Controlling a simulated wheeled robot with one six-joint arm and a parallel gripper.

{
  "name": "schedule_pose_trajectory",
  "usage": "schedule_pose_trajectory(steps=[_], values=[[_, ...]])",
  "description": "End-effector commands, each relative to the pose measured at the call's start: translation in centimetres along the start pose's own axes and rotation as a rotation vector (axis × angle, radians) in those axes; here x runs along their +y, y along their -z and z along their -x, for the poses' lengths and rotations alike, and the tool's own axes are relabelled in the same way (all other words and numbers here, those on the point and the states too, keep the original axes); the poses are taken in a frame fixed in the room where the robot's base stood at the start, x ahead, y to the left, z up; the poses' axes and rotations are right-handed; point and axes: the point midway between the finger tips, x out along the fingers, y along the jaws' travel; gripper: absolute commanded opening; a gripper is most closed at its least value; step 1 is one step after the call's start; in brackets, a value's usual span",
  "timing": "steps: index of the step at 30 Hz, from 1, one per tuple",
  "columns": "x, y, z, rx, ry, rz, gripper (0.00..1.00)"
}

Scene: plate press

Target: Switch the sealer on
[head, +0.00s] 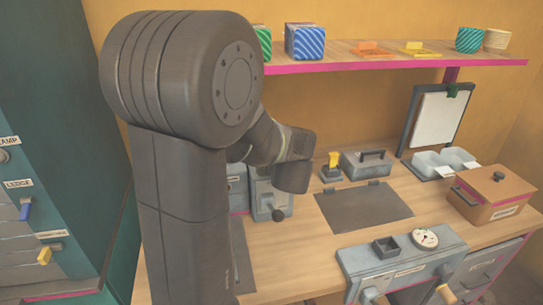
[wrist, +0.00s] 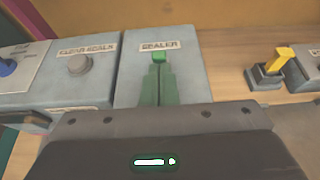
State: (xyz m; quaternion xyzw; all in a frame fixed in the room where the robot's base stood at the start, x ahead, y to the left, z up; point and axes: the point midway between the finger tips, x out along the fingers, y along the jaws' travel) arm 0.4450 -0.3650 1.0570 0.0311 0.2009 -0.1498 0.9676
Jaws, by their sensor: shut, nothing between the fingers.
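The sealer panel (wrist: 128,85) is a grey box with a SEALER label at its top, in the middle of the wrist view. A small bright green switch piece (wrist: 160,57) sits just below the label. My gripper (wrist: 158,70) is shut and empty, its two narrow green fingers side by side over the panel. The fingertips overlap the lower edge of the switch; whether they touch it I cannot tell. The fingers hide the panel area below the switch. In the head view my gripper (head: 291,178) is over the grey boxes at the back, and the switch is hidden.
Left of the sealer panel is a box with a grey round button (wrist: 79,64). Right of it stands a yellow lever switch (wrist: 280,60). A dark plate (head: 364,206) lies on the bench, and a shelf (head: 390,60) runs above.

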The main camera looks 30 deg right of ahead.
Motion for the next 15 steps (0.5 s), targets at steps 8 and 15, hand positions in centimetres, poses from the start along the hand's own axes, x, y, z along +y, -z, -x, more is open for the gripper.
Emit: schedule_pose_trajectory(steps=[8,15], values=[[0.05,-0.57,0.03,0.040,-0.001,0.001,0.00],[-0.02,-1.18,-0.03,0.074,0.000,-0.002,0.00]])
